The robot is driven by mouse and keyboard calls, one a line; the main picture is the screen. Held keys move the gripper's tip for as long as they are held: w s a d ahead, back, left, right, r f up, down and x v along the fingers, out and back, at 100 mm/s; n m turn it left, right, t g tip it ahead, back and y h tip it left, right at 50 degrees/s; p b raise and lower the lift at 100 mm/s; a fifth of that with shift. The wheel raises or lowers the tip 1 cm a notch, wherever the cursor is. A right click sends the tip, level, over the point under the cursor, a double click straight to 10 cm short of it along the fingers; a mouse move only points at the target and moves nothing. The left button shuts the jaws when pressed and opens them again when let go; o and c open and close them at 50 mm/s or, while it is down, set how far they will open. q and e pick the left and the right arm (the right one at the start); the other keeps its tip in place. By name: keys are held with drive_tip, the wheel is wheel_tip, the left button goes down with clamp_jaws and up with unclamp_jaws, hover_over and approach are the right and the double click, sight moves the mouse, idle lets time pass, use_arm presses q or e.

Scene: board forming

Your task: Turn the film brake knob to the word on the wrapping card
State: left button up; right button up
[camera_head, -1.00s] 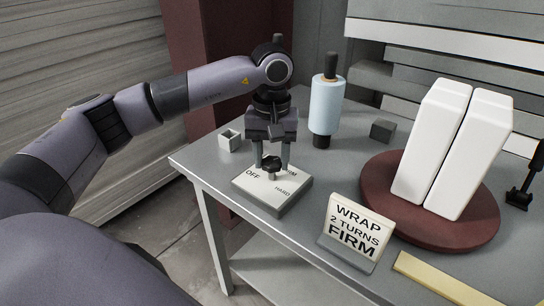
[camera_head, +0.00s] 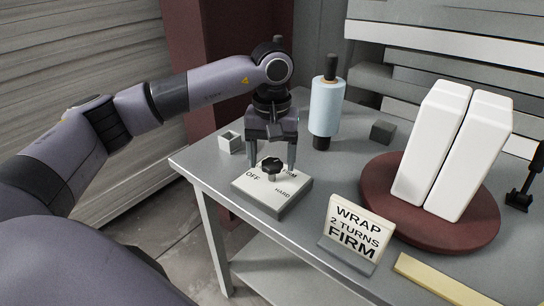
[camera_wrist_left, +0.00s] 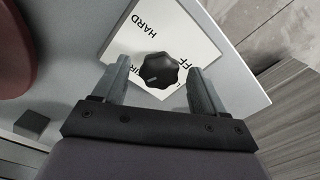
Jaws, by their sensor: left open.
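The black film brake knob (camera_head: 271,167) stands on a pale plate (camera_head: 260,196) on the table, with OFF, FIRM and HARD legible. In the left wrist view, the knob (camera_wrist_left: 159,71) has a small light mark at its lower left, on the side of the partly hidden word FIRM. My left gripper (camera_head: 272,164) points down at the knob. Its fingers are spread wide, one on each side, with gaps to the knob. The wrapping card (camera_head: 353,229) reads WRAP 2 TURNS FIRM. My right gripper is not in view.
A blue film roll (camera_head: 326,108) stands behind the plate, with a small open box (camera_head: 229,141) to its left and a grey block (camera_head: 382,131) to its right. Two white blocks (camera_head: 449,148) stand on a dark red turntable (camera_head: 384,190). A yellow strip (camera_head: 440,279) lies in front.

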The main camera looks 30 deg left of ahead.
sight(272, 163)
use_arm(q)
wheel_tip(272, 163, up, 7)
drive_tip(key=shift+f, duration=0.1)
idle(0.7)
